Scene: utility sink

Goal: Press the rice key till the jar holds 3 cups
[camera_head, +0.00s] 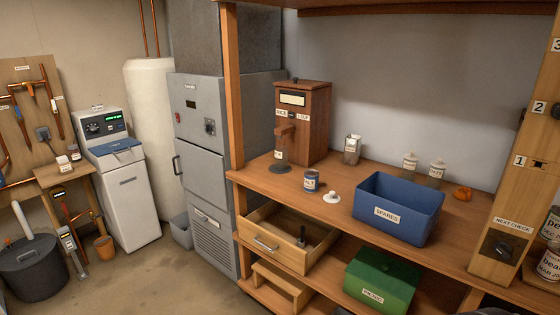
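A wooden dispenser (316,125) stands at the back left of the wooden worktop. Its front has a pale panel near the top and small labels that seem to read RICE and 1 CUP. The rice key is too small to tell apart among these labels. A wooden spout (284,131) juts from the front. A small labelled jar (280,156) stands below the spout, at a dark round base (279,168). Whether the jar holds rice, and how much, I cannot tell. My gripper is not in view.
On the worktop (335,181) are a blue-labelled can (311,181), a white knobbed lid (332,197), a blue SPARES bin (396,208), small jars (437,168) and an orange item (462,194). Below are an open drawer (272,247) and a green box (380,283).

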